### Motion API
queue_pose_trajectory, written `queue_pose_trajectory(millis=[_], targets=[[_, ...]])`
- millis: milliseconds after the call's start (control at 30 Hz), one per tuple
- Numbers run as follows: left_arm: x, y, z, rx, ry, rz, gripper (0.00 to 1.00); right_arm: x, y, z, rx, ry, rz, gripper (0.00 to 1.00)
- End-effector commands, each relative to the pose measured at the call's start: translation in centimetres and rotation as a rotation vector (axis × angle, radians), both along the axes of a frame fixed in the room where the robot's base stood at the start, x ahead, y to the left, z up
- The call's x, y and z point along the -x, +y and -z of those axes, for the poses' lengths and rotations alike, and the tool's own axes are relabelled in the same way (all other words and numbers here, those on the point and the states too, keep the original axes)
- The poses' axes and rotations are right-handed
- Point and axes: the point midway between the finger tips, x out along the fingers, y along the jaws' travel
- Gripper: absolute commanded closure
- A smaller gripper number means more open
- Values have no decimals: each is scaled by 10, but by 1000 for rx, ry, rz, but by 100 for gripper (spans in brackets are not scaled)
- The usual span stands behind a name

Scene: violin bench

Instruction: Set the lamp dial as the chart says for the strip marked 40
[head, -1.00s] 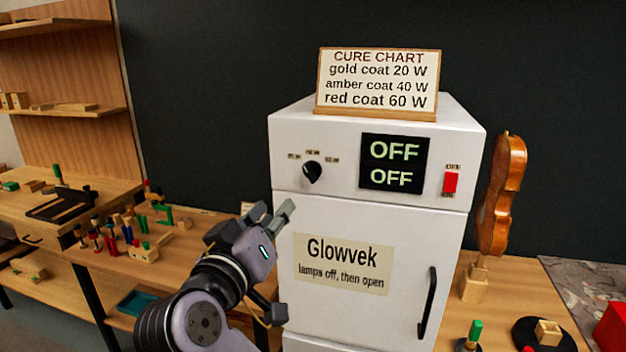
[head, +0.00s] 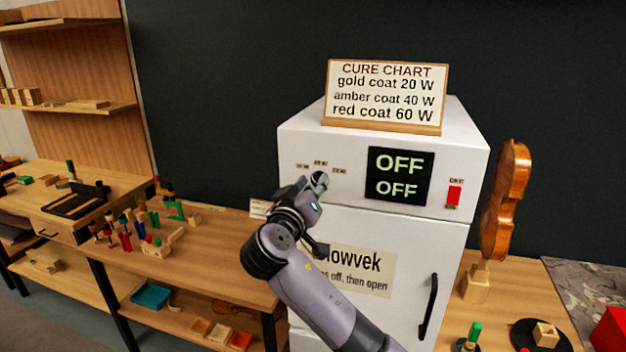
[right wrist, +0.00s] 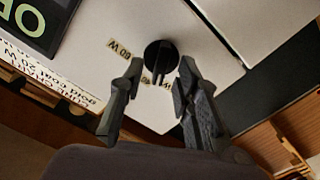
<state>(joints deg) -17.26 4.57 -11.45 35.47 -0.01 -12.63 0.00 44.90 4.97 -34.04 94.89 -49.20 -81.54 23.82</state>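The black lamp dial (right wrist: 160,55) is on the front of the white Glowvek cabinet (head: 385,225). In the right wrist view it sits just beyond and between my two spread fingertips. In the head view my right gripper (head: 310,183) covers most of it. My right gripper is open and empty, and I cannot tell whether it touches the dial. A "60 W" label (right wrist: 119,49) is beside the dial; other labels are partly hidden. The cure chart (head: 386,93) reads gold coat 20 W, amber coat 40 W, red coat 60 W. No strip marked 40 can be made out. My left gripper is out of view.
The display (head: 399,176) reads OFF twice. A red switch (head: 454,195) is right of it, and a black door handle (head: 428,306) is below. A violin (head: 503,200) stands to the right. Small clamps and blocks crowd the left bench (head: 215,265).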

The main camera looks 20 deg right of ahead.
Motion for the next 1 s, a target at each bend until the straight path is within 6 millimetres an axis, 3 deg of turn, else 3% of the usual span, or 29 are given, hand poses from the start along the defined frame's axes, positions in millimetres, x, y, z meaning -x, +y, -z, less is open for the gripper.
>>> queue_pose_trajectory(millis=[333, 767, 1000], targets=[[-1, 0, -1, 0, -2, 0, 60, -3, -2, 0, 0, 0, 0, 71], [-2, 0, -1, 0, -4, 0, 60, -3, -2, 0, 0, 0, 0, 99], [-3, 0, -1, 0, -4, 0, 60, -3, -2, 0, 0, 0, 0, 100]])
